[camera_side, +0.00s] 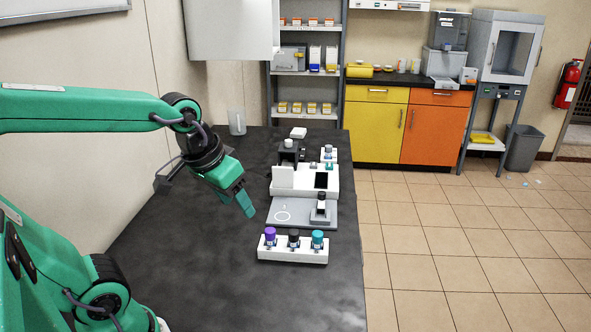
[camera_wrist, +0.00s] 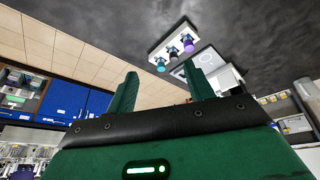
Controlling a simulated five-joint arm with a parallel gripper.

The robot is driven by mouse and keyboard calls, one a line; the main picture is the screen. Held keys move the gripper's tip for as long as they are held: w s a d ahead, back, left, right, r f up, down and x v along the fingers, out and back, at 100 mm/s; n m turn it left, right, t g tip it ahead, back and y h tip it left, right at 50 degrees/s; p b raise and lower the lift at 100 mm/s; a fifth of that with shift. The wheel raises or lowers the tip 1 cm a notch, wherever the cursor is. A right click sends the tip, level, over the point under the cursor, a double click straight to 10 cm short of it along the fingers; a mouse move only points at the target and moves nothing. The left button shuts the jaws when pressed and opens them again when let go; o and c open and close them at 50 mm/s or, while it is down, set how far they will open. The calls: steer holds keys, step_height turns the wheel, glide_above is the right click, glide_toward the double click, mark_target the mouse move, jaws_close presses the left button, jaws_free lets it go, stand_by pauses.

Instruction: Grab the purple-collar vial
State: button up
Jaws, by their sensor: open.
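The purple-collar vial (camera_side: 270,235) stands upright at the left end of a white rack (camera_side: 292,256) near the front of the dark bench. A black-collar vial (camera_side: 293,239) is in the middle of the rack and a teal-collar vial (camera_side: 317,239) is at its right end. My gripper (camera_side: 246,204) is above the bench, up and to the left of the rack, apart from the vials. In the wrist view my gripper (camera_wrist: 160,88) has its two green fingers spread with nothing between them. There the purple-collar vial (camera_wrist: 188,47) appears beyond the fingertips.
Behind the rack is a grey plate (camera_side: 290,212) with a small black-topped device (camera_side: 320,207). A white instrument (camera_side: 305,180) stands farther back. A clear beaker (camera_side: 237,122) is at the far left of the bench. The bench left of the rack is bare.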

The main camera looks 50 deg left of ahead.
steer(key=w+a+f+n+g, duration=0.2)
steer(key=w+a+f+n, duration=0.25)
steer(key=w, duration=0.35)
steer(key=n+g, duration=0.2)
glide_above(270, 230)
steer(key=f, duration=0.5)
steer(key=s+f, duration=0.1)
steer(key=f, duration=0.1)
steer(key=shift+d+f, duration=0.15)
steer(key=shift+d, duration=0.2)
steer(key=shift+w+a+f+n, duration=0.15)
steer(key=shift+w+f, duration=0.05)
steer(key=shift+f, duration=0.15)
steer(key=shift+w+a+f+n, duration=0.1)
steer(key=shift+w+a+f, duration=0.05)
steer(key=shift+f, duration=0.15)
steer(key=shift+f, duration=0.1)
steer(key=shift+f, duration=1.2)
steer(key=shift+f, duration=0.1)
steer(key=shift+w+f, duration=0.1)
steer(key=shift+f, duration=2.4)
